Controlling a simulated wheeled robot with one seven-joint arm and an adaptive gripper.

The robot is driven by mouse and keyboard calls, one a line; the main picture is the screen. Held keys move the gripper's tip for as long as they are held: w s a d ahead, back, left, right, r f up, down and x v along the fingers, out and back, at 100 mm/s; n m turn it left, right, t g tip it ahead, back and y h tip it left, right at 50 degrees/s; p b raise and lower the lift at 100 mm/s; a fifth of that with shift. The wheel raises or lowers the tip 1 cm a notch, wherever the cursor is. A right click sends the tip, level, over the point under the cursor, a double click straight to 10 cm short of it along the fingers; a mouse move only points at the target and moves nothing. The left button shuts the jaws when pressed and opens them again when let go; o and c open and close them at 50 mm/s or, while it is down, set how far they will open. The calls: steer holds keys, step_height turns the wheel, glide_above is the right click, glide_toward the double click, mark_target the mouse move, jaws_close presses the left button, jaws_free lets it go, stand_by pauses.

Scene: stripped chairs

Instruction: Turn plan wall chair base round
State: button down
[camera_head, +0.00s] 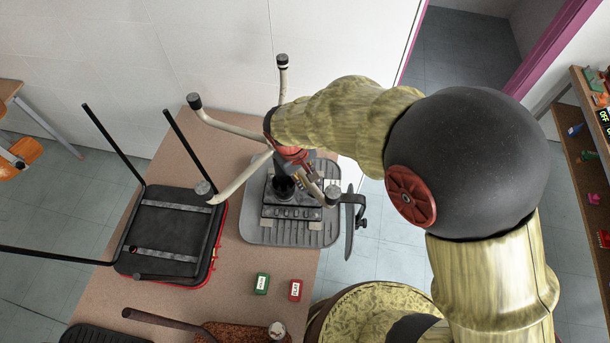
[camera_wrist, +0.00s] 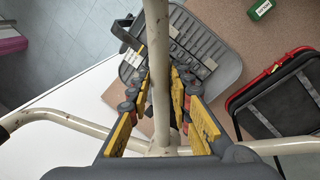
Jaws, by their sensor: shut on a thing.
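The chair base (camera_head: 235,129) is a set of cream tubular legs with dark end caps, spread above the table. My gripper (camera_head: 292,155) is shut on it near the middle, where the legs meet. In the wrist view my gripper's yellow-padded fingers (camera_wrist: 160,95) stand on both sides of the cream tubes, and one leg of the chair base (camera_wrist: 156,35) runs up the picture. Below it lies a grey ribbed panel (camera_head: 325,232) with a dark plate and a dark round socket on it. My arm and gripper hide part of the hub; I cannot tell whether the base touches the plate.
A black chair seat with red rim (camera_head: 160,255) lies with thin black legs up on the brown table (camera_head: 120,298). A green block (camera_head: 262,284) and a red block (camera_head: 296,290) lie in front. A white wall stands behind; a shelf (camera_head: 590,185) is at right.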

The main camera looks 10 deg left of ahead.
steer(key=shift+a, duration=0.2)
stand_by(0.6)
steer(key=s+a+m+g+b, duration=0.1)
steer(key=s+a+m+b, duration=0.2)
steer(key=a+m, duration=0.4)
steer(key=shift+s+a+h+b, duration=0.3)
steer(key=shift+a+b, duration=0.25)
steer(key=shift+a, duration=0.45)
steer(key=shift+m, duration=0.3)
steer(key=c, duration=1.6)
jaws_free()
steer(key=r, duration=0.4)
steer(key=a+r, duration=0.1)
steer(key=r, duration=0.3)
steer(key=a+r, duration=0.1)
steer(key=r, duration=0.2)
steer(key=shift+s+a+r, duration=0.1)
steer(key=shift+a+r, duration=0.1)
steer(key=shift+r, duration=0.2)
